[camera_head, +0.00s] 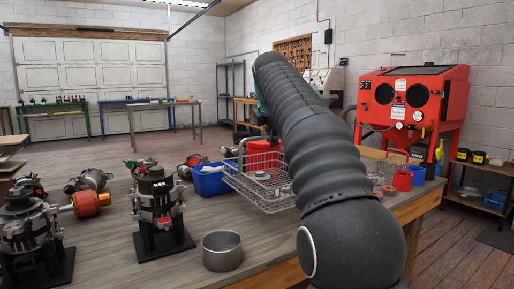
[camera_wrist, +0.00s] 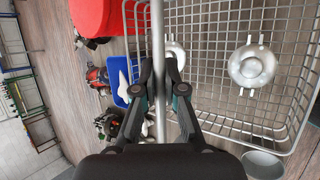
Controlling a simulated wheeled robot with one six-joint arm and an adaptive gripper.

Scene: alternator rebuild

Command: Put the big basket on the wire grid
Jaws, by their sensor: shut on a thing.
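The big basket (camera_head: 246,190) is a silver wire-mesh basket with metal parts inside, left of my arm in the head view. It fills much of the right side of the wrist view (camera_wrist: 232,126), with a round silver part (camera_wrist: 252,66) inside. Its handle bar (camera_wrist: 157,30) runs between my fingers. My gripper (camera_wrist: 161,85) is shut on this handle; in the head view it is mostly hidden behind my arm. The basket hangs over the workbench; I cannot tell whether its bottom touches anything.
A blue bin (camera_head: 211,180) and a red container (camera_head: 262,153) stand close beside the basket. A grey bowl (camera_head: 222,250) stands in front. Alternators on black stands (camera_head: 160,210) are at left. A red blasting cabinet (camera_head: 412,108) stands behind.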

